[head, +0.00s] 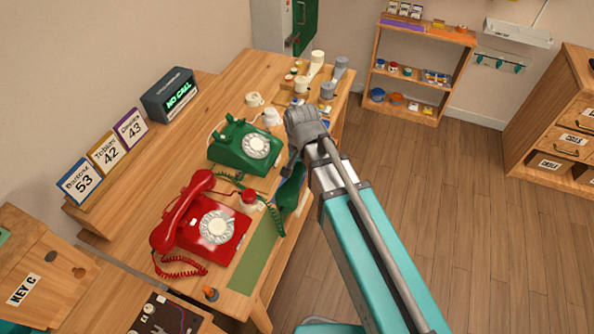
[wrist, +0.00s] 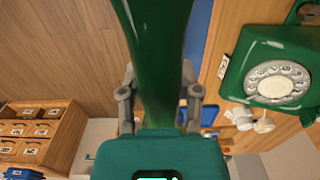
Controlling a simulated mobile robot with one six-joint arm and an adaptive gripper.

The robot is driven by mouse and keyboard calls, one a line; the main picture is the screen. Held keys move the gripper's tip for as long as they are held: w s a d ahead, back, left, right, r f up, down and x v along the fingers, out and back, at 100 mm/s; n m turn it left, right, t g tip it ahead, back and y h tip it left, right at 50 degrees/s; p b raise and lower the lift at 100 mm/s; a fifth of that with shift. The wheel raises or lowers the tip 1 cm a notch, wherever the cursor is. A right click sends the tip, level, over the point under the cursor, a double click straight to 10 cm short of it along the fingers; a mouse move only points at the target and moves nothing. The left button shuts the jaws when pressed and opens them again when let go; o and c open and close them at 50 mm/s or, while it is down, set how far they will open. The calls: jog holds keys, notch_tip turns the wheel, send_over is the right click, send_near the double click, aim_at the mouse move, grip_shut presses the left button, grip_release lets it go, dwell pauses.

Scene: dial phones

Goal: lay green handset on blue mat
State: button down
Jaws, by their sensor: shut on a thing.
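My gripper (wrist: 158,98) is shut on the green handset (wrist: 160,45), which runs lengthwise between its two fingers in the wrist view. In the head view the handset (head: 290,190) hangs by the table's right edge, partly hidden by my gripper and arm. The green dial phone (head: 243,148) stands to its left, its cradle empty, with a coiled green cord towards the handset. A blue strip, seemingly the blue mat (wrist: 200,35), shows behind the handset in the wrist view. In the head view my arm and the handset hide most of that area.
A red phone (head: 218,226) with its handset on stands nearer on the table, beside a green mat (head: 252,257). A small red-topped item (head: 249,198) sits between the phones. White and grey pots (head: 271,118) crowd the far end. Open floor lies to the right.

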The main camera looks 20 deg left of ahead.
jog(key=w+a+f+b, duration=0.1)
jog(key=w+f+b, duration=0.1)
jog(key=w+a+f+b, duration=0.1)
jog(key=w+f+b, duration=0.1)
jog(key=w+a+f+b, duration=0.1)
jog(key=w+f+b, duration=0.1)
jog(key=w, duration=0.1)
jog(key=shift+w+a+f, duration=0.1)
jog(key=shift+a+f, duration=0.15)
jog(key=shift+f, duration=0.1)
jog(key=shift+w+a+f+b, duration=0.1)
jog(key=shift+w+f+b, duration=0.1)
jog(key=shift+f+b, duration=0.25)
jog(key=shift+w+a+f+b, duration=0.1)
jog(key=shift+w+f+b, duration=0.1)
jog(key=shift+f+b, duration=1.35)
jog(key=shift+b, duration=0.05)
jog(key=shift+f, duration=0.1)
jog(key=shift+c, duration=1.5)
grip_release()
jog(key=shift+r, duration=0.2)
notch_tip(320, 180, up, 12)
jog(key=p, duration=1.2)
